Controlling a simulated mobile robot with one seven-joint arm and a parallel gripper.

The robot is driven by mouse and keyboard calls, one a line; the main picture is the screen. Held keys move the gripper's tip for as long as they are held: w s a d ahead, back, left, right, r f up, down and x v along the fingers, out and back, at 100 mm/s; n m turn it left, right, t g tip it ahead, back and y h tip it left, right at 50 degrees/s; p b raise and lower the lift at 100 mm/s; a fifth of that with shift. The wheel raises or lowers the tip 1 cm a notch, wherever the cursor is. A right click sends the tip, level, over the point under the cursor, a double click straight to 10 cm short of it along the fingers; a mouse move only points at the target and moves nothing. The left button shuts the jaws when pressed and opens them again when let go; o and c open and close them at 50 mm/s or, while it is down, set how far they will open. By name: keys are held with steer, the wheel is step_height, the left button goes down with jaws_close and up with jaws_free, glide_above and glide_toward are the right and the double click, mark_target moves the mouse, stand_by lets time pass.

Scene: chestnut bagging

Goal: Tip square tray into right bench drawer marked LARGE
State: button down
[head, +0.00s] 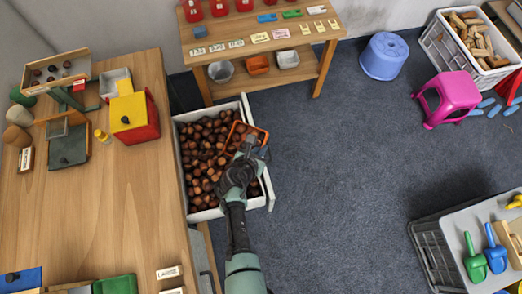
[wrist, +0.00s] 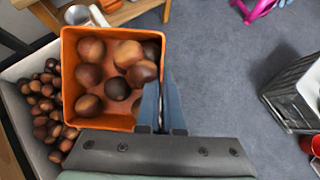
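The square tray (head: 236,124) is orange and holds several large chestnuts, seen from above in the wrist view (wrist: 68,95). My gripper (head: 254,147) is shut on its right wall, one finger on each side in the wrist view (wrist: 162,90). The tray looks about level, over the far right part of the open white drawer (head: 262,190). The drawer, also in the wrist view (wrist: 20,72), is pulled out from the wooden bench and holds many brown chestnuts. My gripper and arm hide part of the drawer's right side. A small label card (head: 168,272) lies on the bench; its print is hard to read.
The wooden bench (head: 110,210) carries a red and yellow box (head: 134,117) and other bins. A wooden shelf (head: 265,44) stands behind the drawer. A grey crate (head: 432,255) is at right. The blue-grey floor (head: 340,170) between is clear.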

steer(key=shift+f+t+h+b, duration=0.3)
steer(key=shift+f+t+b, duration=0.3)
steer(key=shift+b, duration=1.4)
steer(key=t+b, duration=0.1)
steer(key=b, duration=0.3)
steer(key=shift+s+a+r, duration=0.1)
steer(key=shift+s+r, duration=0.1)
steer(key=t+b, duration=0.1)
steer(key=b, duration=0.3)
steer(key=t+h+b, duration=0.1)
steer(key=b, duration=0.3)
steer(key=shift+s+a+r+t+h, duration=0.15)
steer(key=shift+s+t+h, duration=0.15)
steer(key=shift+t, duration=0.1)
steer(key=b, duration=0.3)
steer(key=t+b, duration=0.1)
steer(key=b, duration=0.3)
steer(key=shift+s+a+t+h, duration=0.1)
steer(key=shift+s+t+h, duration=0.15)
steer(key=shift+t+h, duration=0.05)
steer(key=t+b, duration=0.1)
steer(key=b, duration=0.5)
steer(key=s+t+h+b, duration=0.1)
steer(key=t+b, duration=0.1)
steer(key=b, duration=0.4)
steer(key=shift+a, duration=0.2)
